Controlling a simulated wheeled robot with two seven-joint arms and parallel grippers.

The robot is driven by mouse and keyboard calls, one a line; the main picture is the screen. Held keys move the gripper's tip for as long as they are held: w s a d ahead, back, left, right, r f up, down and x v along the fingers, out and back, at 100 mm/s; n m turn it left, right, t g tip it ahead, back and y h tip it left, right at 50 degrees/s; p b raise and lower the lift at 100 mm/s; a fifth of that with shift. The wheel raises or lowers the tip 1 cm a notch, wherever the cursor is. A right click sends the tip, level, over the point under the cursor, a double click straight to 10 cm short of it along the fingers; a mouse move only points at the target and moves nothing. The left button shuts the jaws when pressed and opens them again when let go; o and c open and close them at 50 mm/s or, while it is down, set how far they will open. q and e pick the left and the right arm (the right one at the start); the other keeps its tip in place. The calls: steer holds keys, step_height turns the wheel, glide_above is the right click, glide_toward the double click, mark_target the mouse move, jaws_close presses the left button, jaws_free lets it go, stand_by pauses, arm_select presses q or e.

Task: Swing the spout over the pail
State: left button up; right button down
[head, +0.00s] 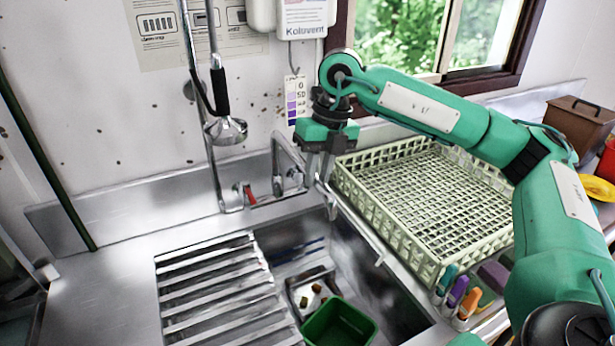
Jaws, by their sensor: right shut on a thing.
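The metal spout (287,147) rises from the tap at the back of the sink, arches over and comes forward to the right, over the sink's back right edge. My right gripper (320,176) points down from above and is shut on the spout near its outer end; the fingers hide part of it. The green pail (340,322) stands in the sink at the front, cut by the lower picture edge. The spout's end is behind the pail, apart from it and not over it. My left gripper is not in view.
A slatted metal drainer (215,290) covers the sink's left part. A pale green dish rack (436,205) stands right of the sink. A spray head (226,130) hangs left of the spout. Coloured markers (458,293) stand at the sink's right edge, near my right arm.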

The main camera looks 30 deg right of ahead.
steer(key=shift+d, duration=0.1)
stand_by(0.3)
steer(key=c, duration=1.5)
jaws_free()
steer(key=shift+o, duration=1)
steer(key=shift+d, duration=0.2)
steer(key=shift+a+r, duration=0.1)
steer(key=shift+r, duration=0.1)
step_height(320, 180, up, 13)
steer(key=d, duration=0.3)
steer(key=shift+s+b, duration=0.2)
steer(key=shift+b, duration=0.25)
steer(key=shift+r, duration=0.1)
